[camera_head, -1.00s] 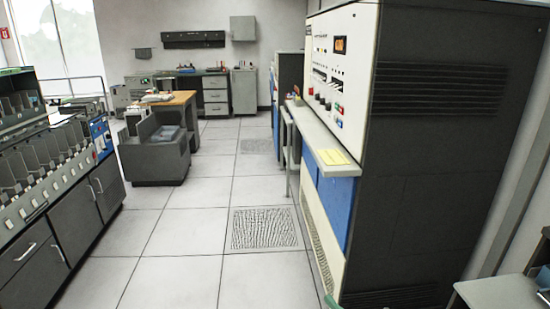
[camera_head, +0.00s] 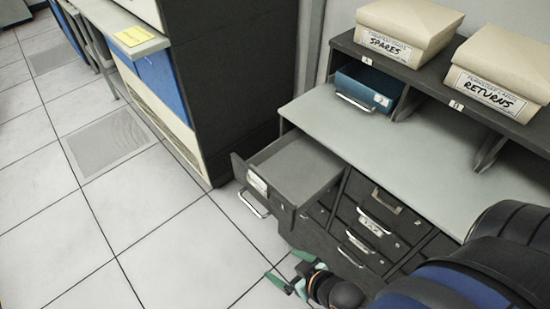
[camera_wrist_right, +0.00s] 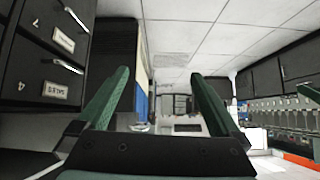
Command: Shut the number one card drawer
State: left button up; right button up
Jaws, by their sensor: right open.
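The pulled-out card drawer (camera_head: 268,184) is the top one of the left column in a dark desk cabinet. It stands well open, with a pale label and a metal handle (camera_head: 253,205) on its front. Its number is too small to read. My right gripper (camera_head: 289,268) has green fingers and is low over the floor, in front of and below the open drawer, apart from it. Its fingers stand apart and empty in the wrist view (camera_wrist_right: 159,73). Closed drawers with labels show at the left there. My left gripper is out of view.
The desk's grey top (camera_head: 370,140) is clear. Boxes marked SPARES (camera_head: 390,43) and RETURNS (camera_head: 490,85) sit on the shelf above a blue tray (camera_head: 368,88). A tall dark machine cabinet (camera_head: 235,80) stands left of the desk. Tiled floor (camera_head: 150,210) is open at the left.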

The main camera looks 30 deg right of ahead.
aim_at(297, 170)
jog(key=z, duration=0.75)
